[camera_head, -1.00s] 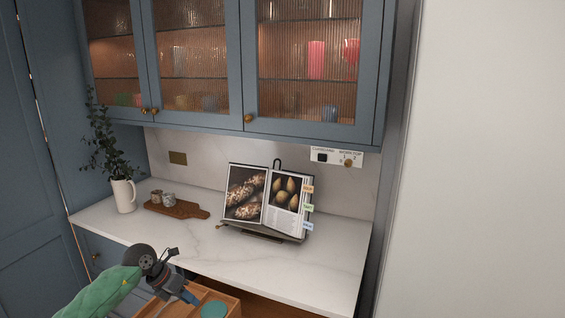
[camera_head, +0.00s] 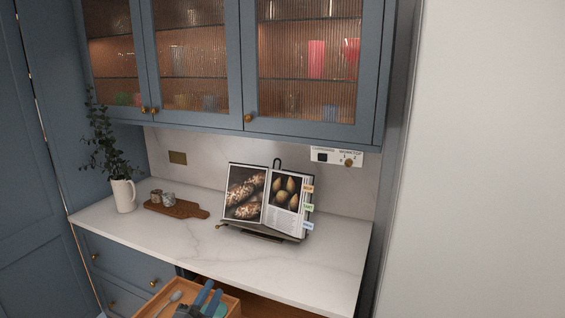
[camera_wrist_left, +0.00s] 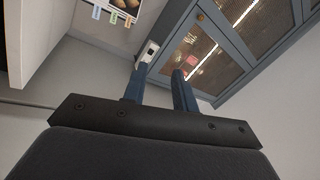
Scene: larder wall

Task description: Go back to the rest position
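My left gripper (camera_head: 208,291) is at the bottom edge of the head view, over the open wooden drawer. Only its blue fingers and a dark part of its body show there. In the left wrist view its two blue fingers (camera_wrist_left: 159,82) stand apart with nothing between them, so it is open and empty. My right gripper is in neither view.
The open drawer (camera_head: 235,302) juts out below the worktop (camera_head: 170,238) and holds a spoon (camera_head: 170,302) and a teal item. A cookbook on a stand (camera_head: 283,196), a board with small cups (camera_head: 185,208) and a vase (camera_head: 123,195) stand on the worktop. Glass cabinets (camera_head: 240,60) hang above.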

